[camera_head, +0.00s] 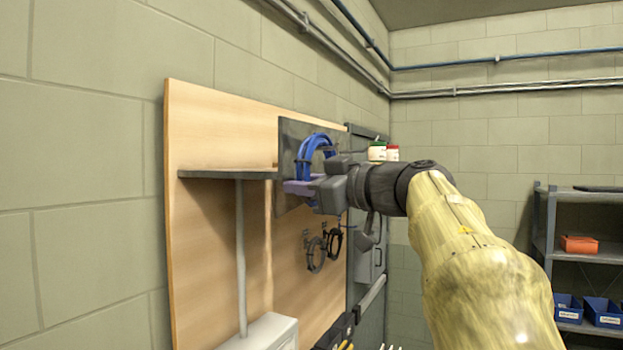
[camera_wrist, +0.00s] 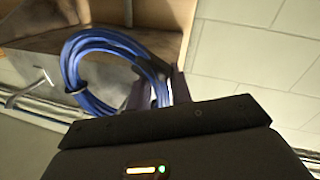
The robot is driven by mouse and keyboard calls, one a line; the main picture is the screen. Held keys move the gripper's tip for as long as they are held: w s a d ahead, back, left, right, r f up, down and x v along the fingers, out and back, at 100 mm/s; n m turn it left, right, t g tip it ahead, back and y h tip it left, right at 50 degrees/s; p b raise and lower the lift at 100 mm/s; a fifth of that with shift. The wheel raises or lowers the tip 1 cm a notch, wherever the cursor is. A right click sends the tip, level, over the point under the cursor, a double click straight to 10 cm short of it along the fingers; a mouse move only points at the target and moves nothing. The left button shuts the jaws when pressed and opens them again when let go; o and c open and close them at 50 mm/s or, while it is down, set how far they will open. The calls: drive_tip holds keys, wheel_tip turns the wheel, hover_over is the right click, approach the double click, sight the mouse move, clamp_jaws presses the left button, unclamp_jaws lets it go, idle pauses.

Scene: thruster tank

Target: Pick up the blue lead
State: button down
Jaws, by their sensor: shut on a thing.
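The blue lead (camera_head: 316,145) is a coiled bundle of blue cable against a dark grey plate (camera_head: 290,137) on the wooden board. My gripper (camera_head: 305,187) is at the lower part of the coil, with its fingers shut on it. In the wrist view, the blue lead (camera_wrist: 95,62) loops out to the left of my gripper (camera_wrist: 155,92) and passes between the fingers. A dark tie wraps the coil at its lower left. Whether the coil still touches a hook or the plate is hard to tell.
The wooden board (camera_head: 212,130) carries a grey shelf (camera_head: 225,174) left of the coil. Black cable coils (camera_head: 316,252) hang below. Jars (camera_head: 378,151) stand behind my gripper. A shelving unit (camera_head: 580,240) with blue bins stands at the right.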

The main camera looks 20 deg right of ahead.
sight(306, 144)
drive_tip(key=shift+s+d+r, duration=0.1)
drive_tip(key=shift+r, duration=0.05)
drive_tip(key=shift+r+b, duration=0.25)
drive_tip(key=shift+b, duration=0.1)
wheel_tip(306, 144, up, 6)
drive_tip(key=shift+f+p, duration=0.1)
drive_tip(key=shift+p, duration=0.4)
drive_tip(key=w+d+v, duration=0.1)
drive_tip(key=d+v, duration=0.1)
drive_tip(key=v, duration=0.7)
drive_tip(key=d+b+v, duration=0.1)
drive_tip(key=v, duration=0.9)
drive_tip(key=shift+w+d, duration=0.25)
drive_tip(key=shift+d, duration=0.2)
drive_tip(key=shift+w, duration=0.1)
